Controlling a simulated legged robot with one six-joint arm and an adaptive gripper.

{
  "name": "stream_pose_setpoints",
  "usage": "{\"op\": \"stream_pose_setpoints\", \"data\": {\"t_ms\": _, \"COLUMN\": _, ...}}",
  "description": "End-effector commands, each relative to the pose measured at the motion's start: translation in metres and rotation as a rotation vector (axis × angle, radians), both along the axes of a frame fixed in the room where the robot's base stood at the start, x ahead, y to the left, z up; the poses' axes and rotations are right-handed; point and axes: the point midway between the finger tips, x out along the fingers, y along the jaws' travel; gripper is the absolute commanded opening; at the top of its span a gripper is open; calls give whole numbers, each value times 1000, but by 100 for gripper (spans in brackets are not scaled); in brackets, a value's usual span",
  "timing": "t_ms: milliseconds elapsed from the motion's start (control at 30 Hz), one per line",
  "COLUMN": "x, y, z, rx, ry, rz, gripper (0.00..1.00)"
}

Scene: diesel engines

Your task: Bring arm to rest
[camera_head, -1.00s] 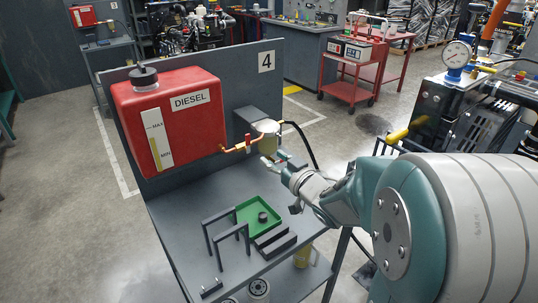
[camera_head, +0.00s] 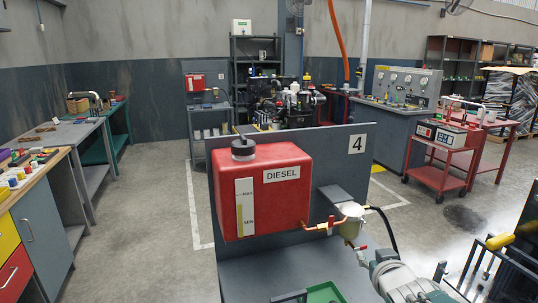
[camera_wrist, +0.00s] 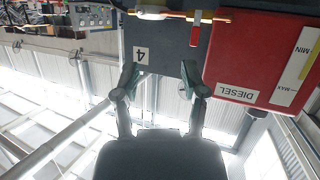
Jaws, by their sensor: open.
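My gripper (camera_head: 373,256) shows at the lower right of the head view, just below the fuel filter (camera_head: 350,222) and its copper pipe (camera_head: 325,226). In the wrist view my gripper (camera_wrist: 158,78) has its two fingers spread apart, with nothing between them. The wrist view appears upside down. The red diesel tank (camera_head: 262,192) is on the grey panel marked 4 (camera_head: 350,160); it also shows at the right of the wrist view (camera_wrist: 240,60). Most of my arm is cut off by the lower edge of the head view.
A green tray (camera_head: 325,293) is partly visible on the stand at the bottom edge. A red trolley (camera_head: 440,165) stands behind at the right. Workbenches (camera_head: 45,225) line the left side. Clear floor (camera_head: 150,200) lies between them and the stand.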

Motion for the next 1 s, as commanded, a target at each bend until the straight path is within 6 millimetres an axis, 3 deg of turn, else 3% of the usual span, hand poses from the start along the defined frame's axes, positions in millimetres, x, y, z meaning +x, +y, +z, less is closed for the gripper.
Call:
{"op": "stream_pose_setpoints", "data": {"t_ms": 367, "x": -75, "y": 13, "z": -5, "rx": 16, "ry": 282, "rz": -111, "gripper": 56}}
{"op": "stream_pose_setpoints", "data": {"t_ms": 800, "x": -184, "y": 57, "z": -23, "rx": 99, "ry": 651, "rz": -51, "gripper": 56}}
{"op": "stream_pose_setpoints", "data": {"t_ms": 1000, "x": -208, "y": 67, "z": -27, "rx": 116, "ry": 729, "rz": -16, "gripper": 56}}
